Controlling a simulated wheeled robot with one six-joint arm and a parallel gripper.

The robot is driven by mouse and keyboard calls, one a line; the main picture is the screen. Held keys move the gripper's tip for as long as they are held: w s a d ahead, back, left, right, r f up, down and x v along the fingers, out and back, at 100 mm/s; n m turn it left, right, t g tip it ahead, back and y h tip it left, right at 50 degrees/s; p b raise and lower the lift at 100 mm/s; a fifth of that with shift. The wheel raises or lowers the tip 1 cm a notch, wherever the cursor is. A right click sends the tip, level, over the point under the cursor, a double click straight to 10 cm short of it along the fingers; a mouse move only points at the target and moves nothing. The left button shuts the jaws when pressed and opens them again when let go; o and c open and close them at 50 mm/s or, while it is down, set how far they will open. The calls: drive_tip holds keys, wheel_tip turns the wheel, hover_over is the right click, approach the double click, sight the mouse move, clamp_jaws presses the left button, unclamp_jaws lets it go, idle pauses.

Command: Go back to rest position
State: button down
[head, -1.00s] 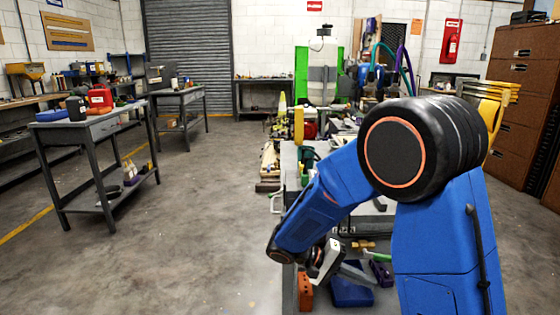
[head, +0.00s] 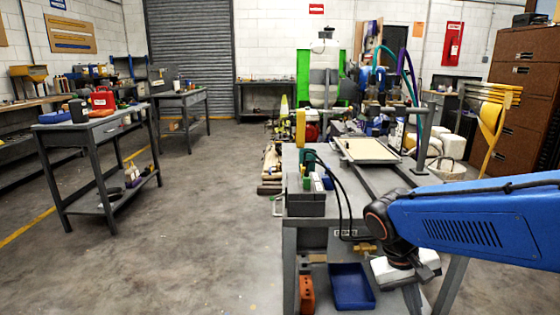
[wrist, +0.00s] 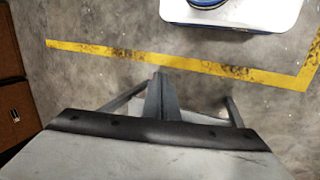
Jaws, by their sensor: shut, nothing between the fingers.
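My gripper (head: 412,301) hangs at the lower right of the head view, below the dark wrist joint of my blue arm. It has a white housing and grey fingers that point down. The fingertips are partly cut off by the bottom edge of the picture. In the head view, it overlaps the right part of the workbench's lower shelf. In the wrist view, my gripper (wrist: 158,82) shows its fingers together over bare floor, with nothing held.
The grey workbench (head: 336,223) stands in front, with a flat tray frame (head: 366,150) on top. A blue bin (head: 351,286) and an orange brick (head: 307,294) are on its lower shelf. Open floor (head: 190,240) lies to the left. A yellow floor line (wrist: 205,67) crosses the wrist view.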

drive_tip(key=s+a+r+t+y, duration=0.1)
drive_tip(key=s+r+t+y, duration=0.3)
drive_tip(key=s, duration=0.3)
drive_tip(key=shift+s+n+t, duration=0.2)
drive_tip(key=shift+n+t, duration=0.1)
drive_tip(key=shift+t, duration=0.6)
drive_tip(key=shift+a, duration=0.2)
